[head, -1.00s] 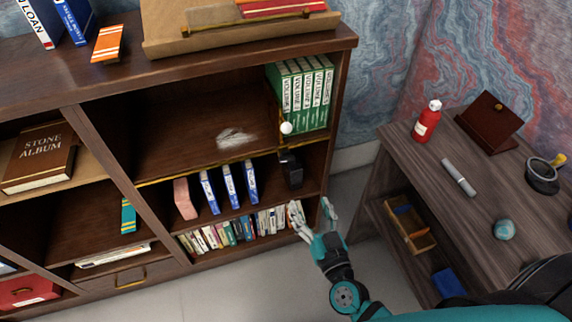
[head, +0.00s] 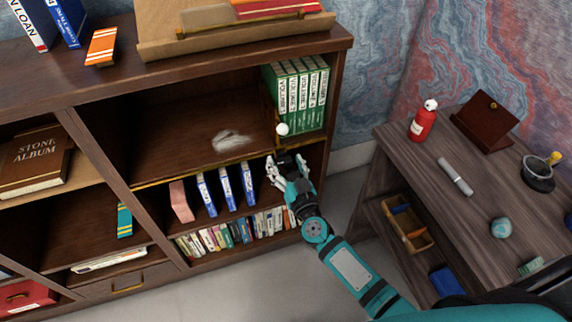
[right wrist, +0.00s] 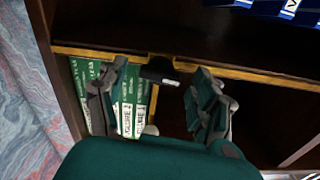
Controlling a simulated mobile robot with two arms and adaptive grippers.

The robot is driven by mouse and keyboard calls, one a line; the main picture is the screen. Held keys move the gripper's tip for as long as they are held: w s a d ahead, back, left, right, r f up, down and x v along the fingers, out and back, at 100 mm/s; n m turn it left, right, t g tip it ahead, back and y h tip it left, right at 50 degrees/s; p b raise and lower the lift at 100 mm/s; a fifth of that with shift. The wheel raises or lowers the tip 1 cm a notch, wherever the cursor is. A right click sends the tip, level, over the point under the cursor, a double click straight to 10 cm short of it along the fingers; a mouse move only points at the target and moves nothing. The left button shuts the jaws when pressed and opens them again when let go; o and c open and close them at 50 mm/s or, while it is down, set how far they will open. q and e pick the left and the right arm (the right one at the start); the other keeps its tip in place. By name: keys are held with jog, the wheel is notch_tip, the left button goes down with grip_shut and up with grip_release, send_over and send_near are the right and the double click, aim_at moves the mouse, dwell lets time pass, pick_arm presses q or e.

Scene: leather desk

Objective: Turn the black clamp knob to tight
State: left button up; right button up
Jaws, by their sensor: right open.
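A black clamp (right wrist: 160,71) with a pale grey tip sits at the brass-coloured shelf edge in the right wrist view. I cannot make out its knob clearly, nor whether it is tight. My right gripper (head: 287,159) is open at the front of the bookcase in the head view. Its fingers stand on either side of the clamp, apart from it in the right wrist view, and hide much of it in the head view. A small white ball (head: 282,129) shows just above the clamp. My left gripper is out of view.
Green volumes (head: 300,97) stand on the shelf beside the white ball. Blue-and-white books (head: 226,187) and a row of small books (head: 232,231) are lower left of my gripper. A wooden desk (head: 435,205) stands at the right. The floor before the bookcase is clear.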

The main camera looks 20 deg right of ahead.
jog(key=shift+c, duration=0.2)
jog(key=c, duration=1.1)
jog(key=shift+c, duration=0.2)
jog(key=shift+m, duration=0.3)
jog(key=m, duration=0.2)
jog(key=shift+m, duration=0.4)
jog(key=m, duration=1)
jog(key=shift+b, duration=0.35)
jog(key=shift+m, duration=0.4)
